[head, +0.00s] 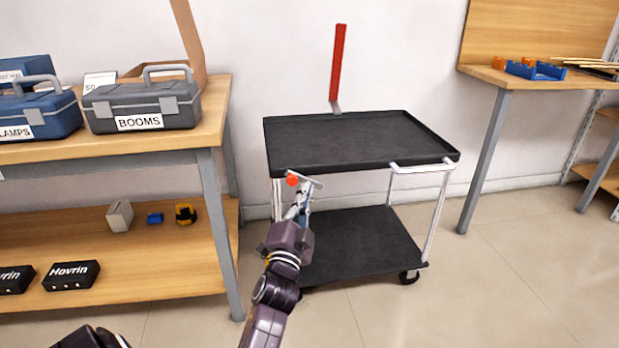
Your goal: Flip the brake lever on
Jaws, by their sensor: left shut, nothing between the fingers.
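A black two-shelf cart (350,140) with light metal legs stands against the wall. A small orange-red knob (292,180) sits at the cart's front left corner, by a short pale bar; it looks like the end of a brake lever, but the lever's shape and position are too small to tell. A long red upright bar (338,65) on a grey foot rises behind the cart, leaning slightly. My left gripper (302,197) is shut and empty, just below and right of the knob; I cannot tell whether they touch. My right gripper is out of view.
A wooden workbench (215,115) on the left holds a grey BOOMS toolbox (145,105) and a blue toolbox (38,115). Its lower shelf holds small boxes. Another wooden table (480,74) stands at the right. The floor right of the cart is clear.

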